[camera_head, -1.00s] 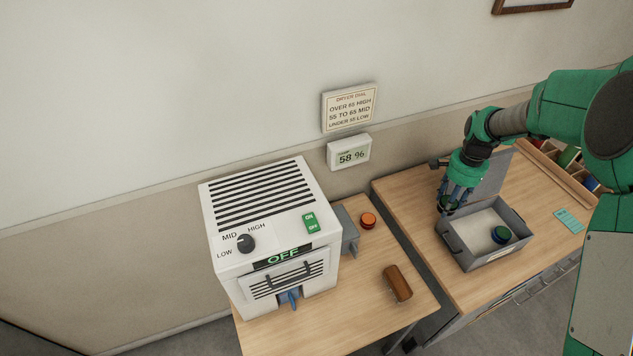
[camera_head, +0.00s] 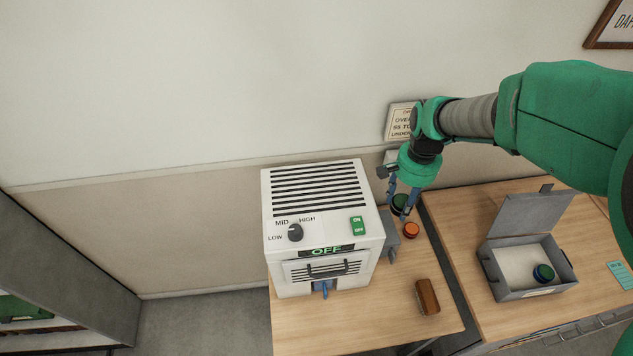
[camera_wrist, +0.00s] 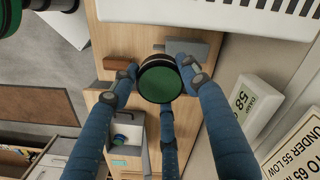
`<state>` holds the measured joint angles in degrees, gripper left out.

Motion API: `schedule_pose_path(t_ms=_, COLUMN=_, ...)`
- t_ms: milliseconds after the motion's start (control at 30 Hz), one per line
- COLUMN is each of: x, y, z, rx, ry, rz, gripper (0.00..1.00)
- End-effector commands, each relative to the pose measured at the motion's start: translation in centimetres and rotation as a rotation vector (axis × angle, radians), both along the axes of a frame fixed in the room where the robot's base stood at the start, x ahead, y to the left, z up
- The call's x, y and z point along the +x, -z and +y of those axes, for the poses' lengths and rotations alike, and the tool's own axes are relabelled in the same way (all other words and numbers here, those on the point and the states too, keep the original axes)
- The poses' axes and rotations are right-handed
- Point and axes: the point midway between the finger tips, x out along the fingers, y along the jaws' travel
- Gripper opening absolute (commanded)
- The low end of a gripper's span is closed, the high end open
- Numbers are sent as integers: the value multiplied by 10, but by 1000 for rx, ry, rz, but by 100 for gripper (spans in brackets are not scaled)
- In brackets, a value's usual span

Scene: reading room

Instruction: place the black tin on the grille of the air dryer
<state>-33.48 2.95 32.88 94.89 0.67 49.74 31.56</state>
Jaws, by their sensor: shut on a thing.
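My gripper (camera_head: 403,200) is shut on the black tin (camera_head: 400,203), which has a green top. It holds the tin above the dryer's table, just right of the dryer. In the wrist view the fingers close around the black tin (camera_wrist: 160,79), its green top facing the camera. The air dryer (camera_head: 320,278) is a white box with a black-slotted grille (camera_head: 315,187) on its top. The grille is bare. The dryer's display (camera_head: 326,251) reads OFF.
An orange button (camera_head: 411,230) and a brown block (camera_head: 427,296) lie on the dryer's table. A grey box (camera_head: 528,293) with its lid raised stands on the right-hand table, holding a blue tin with a green top (camera_head: 543,273). Wall signs are behind my gripper.

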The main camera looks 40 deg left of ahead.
Motion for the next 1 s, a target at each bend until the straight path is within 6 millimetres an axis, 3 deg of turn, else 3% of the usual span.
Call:
schedule_pose_path(t_ms=100, x=-22, y=-11, z=21, rx=2, ry=-75, rz=-1, gripper=17)
schedule_pose_path(t_ms=500, x=-94, y=-34, z=74, rx=0, ry=-314, rz=-7, gripper=17)
schedule_pose_path(t_ms=800, x=-151, y=-50, z=104, rx=-4, ry=-507, rz=-16, gripper=17)
schedule_pose_path(t_ms=1000, x=-174, y=-54, z=113, rx=-7, ry=-581, rz=-18, gripper=17)
